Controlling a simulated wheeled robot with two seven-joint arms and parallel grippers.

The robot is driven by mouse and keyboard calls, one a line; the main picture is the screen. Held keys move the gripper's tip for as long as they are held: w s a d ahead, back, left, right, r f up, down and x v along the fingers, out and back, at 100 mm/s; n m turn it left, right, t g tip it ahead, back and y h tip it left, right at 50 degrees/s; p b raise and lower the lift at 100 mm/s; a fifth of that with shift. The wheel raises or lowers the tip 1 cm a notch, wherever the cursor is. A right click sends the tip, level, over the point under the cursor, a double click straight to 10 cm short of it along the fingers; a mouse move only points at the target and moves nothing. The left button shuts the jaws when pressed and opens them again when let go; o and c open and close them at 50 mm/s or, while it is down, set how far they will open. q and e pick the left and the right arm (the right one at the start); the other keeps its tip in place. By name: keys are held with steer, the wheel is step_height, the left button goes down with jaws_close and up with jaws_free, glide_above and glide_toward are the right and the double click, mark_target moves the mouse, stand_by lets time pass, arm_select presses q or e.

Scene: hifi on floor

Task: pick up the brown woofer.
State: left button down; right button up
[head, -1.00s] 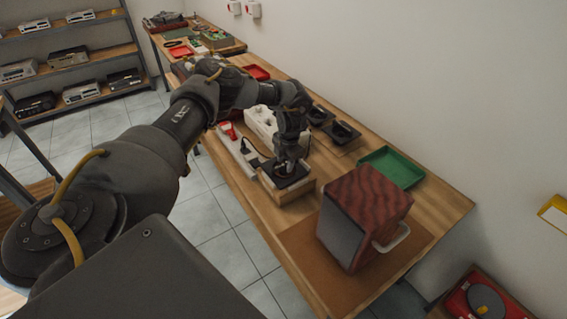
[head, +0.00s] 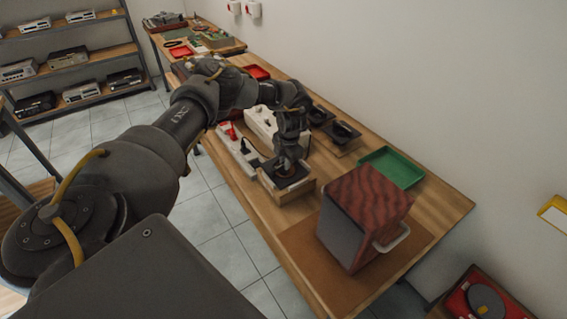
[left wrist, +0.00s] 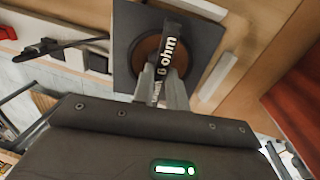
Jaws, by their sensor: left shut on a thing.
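The brown woofer (left wrist: 147,50) shows as a round brown disc in a dark square plate (left wrist: 128,15). A dark piece with white "ohm" lettering stands across it, between the fingers. In the head view the woofer is mostly hidden by the gripper; the dark plate (head: 299,184) lies on a pale wooden box (head: 293,194) on the bench. My left gripper (left wrist: 162,78) points down over the plate and is shut on the woofer by that lettered piece. Whether the woofer is lifted off the plate cannot be told. My right gripper is not in view.
A red-brown speaker cabinet (head: 367,207) with a pale handle stands on a brown mat (head: 297,240) in front. A green tray (head: 391,167) lies behind it.

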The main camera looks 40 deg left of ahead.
arm_select(q)
steer(key=shift+w+r, duration=0.1)
stand_by(0.8)
steer(key=shift+r, duration=0.35)
step_height(320, 180, up, 2)
steer(key=shift+w+r+b, duration=0.1)
steer(key=shift+b, duration=0.75)
steer(key=s+d+r, duration=0.2)
steer(key=s+r, duration=0.3)
steer(key=s, duration=0.1)
steer(key=s+d+r+b, duration=0.1)
steer(key=s+d+r, duration=0.2)
steer(key=s+r, duration=0.2)
steer(key=shift+s+d+r, duration=0.25)
steer(key=shift+s+d, duration=0.05)
steer(key=shift+s, duration=0.75)
